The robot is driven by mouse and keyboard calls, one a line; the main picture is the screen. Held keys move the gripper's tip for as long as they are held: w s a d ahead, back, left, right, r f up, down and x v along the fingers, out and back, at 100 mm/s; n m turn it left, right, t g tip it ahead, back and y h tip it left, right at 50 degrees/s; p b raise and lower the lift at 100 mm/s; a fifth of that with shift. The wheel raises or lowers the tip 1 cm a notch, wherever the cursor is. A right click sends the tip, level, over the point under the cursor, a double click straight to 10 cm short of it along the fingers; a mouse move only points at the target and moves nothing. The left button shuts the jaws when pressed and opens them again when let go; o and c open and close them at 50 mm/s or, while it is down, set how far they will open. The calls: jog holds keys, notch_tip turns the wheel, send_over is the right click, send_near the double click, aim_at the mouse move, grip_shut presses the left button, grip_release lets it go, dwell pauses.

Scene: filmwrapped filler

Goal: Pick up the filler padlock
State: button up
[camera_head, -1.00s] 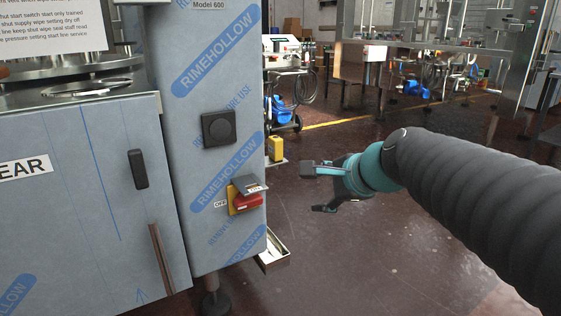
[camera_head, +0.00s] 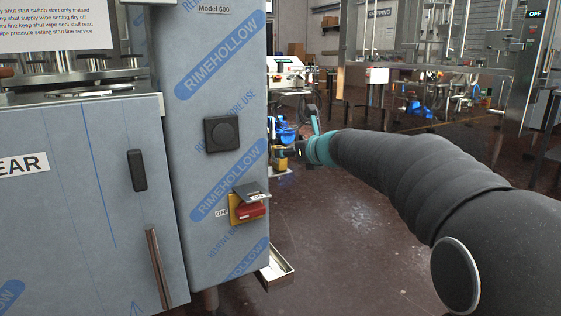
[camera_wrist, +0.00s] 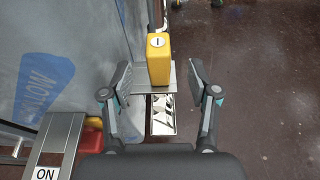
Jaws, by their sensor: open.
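The filler padlock (camera_wrist: 158,62) is a yellow block with a slot mark on its pale round top spot. It stands on a small grey ledge (camera_wrist: 139,89) at the side of the film-wrapped filler. No shackle can be made out. In the wrist view my gripper (camera_wrist: 160,80) is open, with one finger on each side of the padlock and a visible gap to each. In the head view my gripper (camera_head: 301,134) is beside the filler's right edge, and the padlock (camera_head: 281,164) shows only partly behind it.
The filler's wrapped panel (camera_head: 222,100) rises close on the left, with a red and yellow switch (camera_head: 249,208) under a grey flap sticking out. A shallow tray (camera_head: 281,268) with items sits low below the ledge. The floor on the right is open.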

aim_at(279, 163)
jog(key=shift+x, duration=3.35)
grip_shut()
jog(key=shift+r, duration=0.1)
